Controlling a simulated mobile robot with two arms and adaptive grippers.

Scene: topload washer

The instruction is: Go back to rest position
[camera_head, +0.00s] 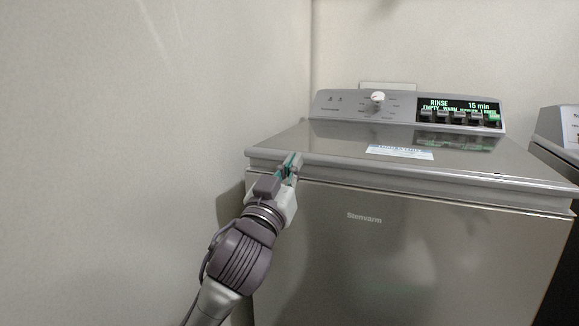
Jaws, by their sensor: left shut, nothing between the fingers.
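My left gripper (291,164) is shut with nothing held between its fingers. It is in front of the left end of the washer's front top edge; I cannot tell whether it touches the edge. The silver-grey washer (410,255) fills the middle and right of the head view. Its lid (330,139) is closed. My right gripper is not in view.
The washer's control panel has a round knob (377,97) and a lit display (458,106) reading RINSE and 15 min. A label (400,153) lies on the lid. A plain wall (110,150) stands on the left. Another appliance (562,135) shows at the right edge.

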